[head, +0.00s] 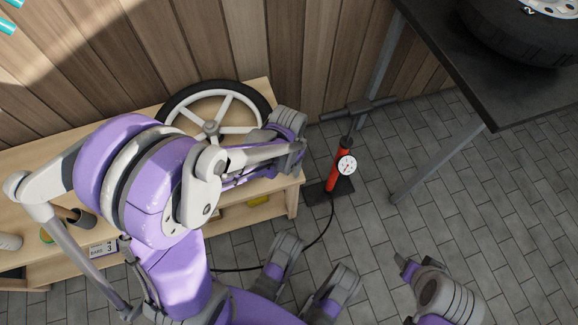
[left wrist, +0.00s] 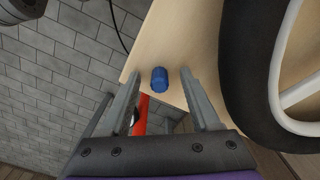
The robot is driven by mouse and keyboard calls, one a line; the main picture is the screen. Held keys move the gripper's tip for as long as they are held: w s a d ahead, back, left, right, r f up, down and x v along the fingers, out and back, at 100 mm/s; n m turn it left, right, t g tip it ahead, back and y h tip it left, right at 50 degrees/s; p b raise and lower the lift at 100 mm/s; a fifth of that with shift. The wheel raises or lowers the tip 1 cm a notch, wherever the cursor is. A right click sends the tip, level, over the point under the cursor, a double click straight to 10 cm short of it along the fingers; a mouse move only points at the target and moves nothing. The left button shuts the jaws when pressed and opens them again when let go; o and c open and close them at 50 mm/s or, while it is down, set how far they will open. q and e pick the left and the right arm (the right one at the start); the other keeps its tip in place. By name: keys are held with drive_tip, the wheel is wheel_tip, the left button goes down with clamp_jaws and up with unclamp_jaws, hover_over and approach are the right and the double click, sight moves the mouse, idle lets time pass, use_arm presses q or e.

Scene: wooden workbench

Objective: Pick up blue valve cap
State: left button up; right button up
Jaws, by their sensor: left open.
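The blue valve cap (left wrist: 159,79) is a small ribbed blue cylinder on the light wooden bench top (left wrist: 185,35), near the bench's edge, in the left wrist view. My left gripper (left wrist: 159,73) is open, with one finger on each side of the cap in that view; I cannot tell how far above it the fingers are. In the head view my left gripper (head: 296,155) is over the right end of the bench and the cap cannot be made out there. Part of my right arm (head: 440,295) shows at the lower right; its finger state is unclear.
A spoked wheel with a black tyre (head: 175,102) lies on the bench, close to the left gripper; its tyre (left wrist: 240,80) fills the wrist view's right side. A red floor pump (head: 336,172) stands beyond the bench end. A dark table (head: 470,85) is at upper right.

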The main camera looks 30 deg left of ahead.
use_arm(q)
clamp_jaws()
idle(0.3)
